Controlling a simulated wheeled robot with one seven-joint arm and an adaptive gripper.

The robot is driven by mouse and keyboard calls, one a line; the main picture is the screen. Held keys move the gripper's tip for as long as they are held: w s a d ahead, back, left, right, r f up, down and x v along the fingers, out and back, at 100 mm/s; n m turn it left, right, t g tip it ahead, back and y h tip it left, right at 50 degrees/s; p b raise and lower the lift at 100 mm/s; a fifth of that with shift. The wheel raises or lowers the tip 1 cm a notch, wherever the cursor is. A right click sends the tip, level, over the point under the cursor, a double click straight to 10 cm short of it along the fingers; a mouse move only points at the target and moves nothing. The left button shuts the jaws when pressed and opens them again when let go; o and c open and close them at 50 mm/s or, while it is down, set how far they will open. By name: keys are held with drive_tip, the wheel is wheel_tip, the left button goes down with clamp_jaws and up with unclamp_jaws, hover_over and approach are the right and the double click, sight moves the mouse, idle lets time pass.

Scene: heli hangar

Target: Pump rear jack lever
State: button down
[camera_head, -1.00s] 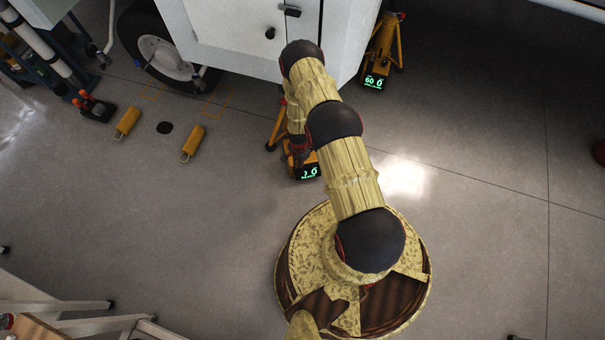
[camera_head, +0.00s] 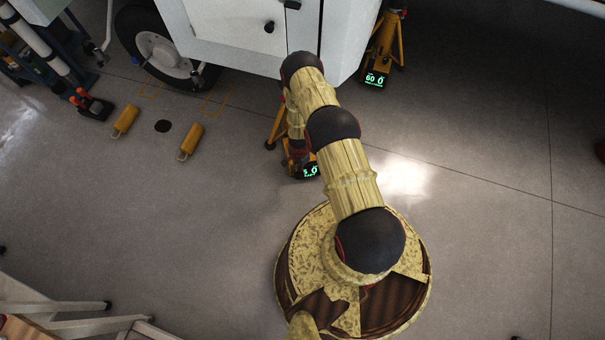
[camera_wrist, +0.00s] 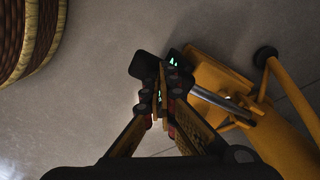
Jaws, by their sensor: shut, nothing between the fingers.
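The near yellow jack (camera_head: 276,128) stands by the white vehicle's corner, partly hidden behind my arm, with a lit green display (camera_head: 309,171) at its foot. In the wrist view the yellow jack body (camera_wrist: 285,140) lies on the right, with a grey metal rod (camera_wrist: 215,99) and a thin yellow bar with a black round end. My gripper (camera_wrist: 161,85) is shut and empty, its fingertips just left of the jack and rod; I cannot tell whether they touch it. A green glow shows behind the fingertips. A second yellow jack (camera_head: 385,45) with a green display stands farther back.
The white vehicle (camera_head: 235,35) with a black wheel (camera_head: 160,50) fills the back. Two yellow chocks (camera_head: 125,120) and (camera_head: 190,142) lie on the floor at left. A metal-legged stand (camera_head: 60,320) is at lower left.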

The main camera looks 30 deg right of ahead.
drive_tip(key=shift+f, duration=1.2)
drive_tip(key=shift+r+p, duration=2.5)
drive_tip(key=shift+r, duration=1.7)
drive_tip(key=shift+f, duration=0.1)
wheel_tip(320, 180, down, 6)
drive_tip(key=b, duration=0.5)
drive_tip(key=shift+f, duration=1.1)
drive_tip(key=shift+r+p, duration=2.5)
drive_tip(key=shift+r, duration=1.7)
drive_tip(key=shift+f, duration=0.1)
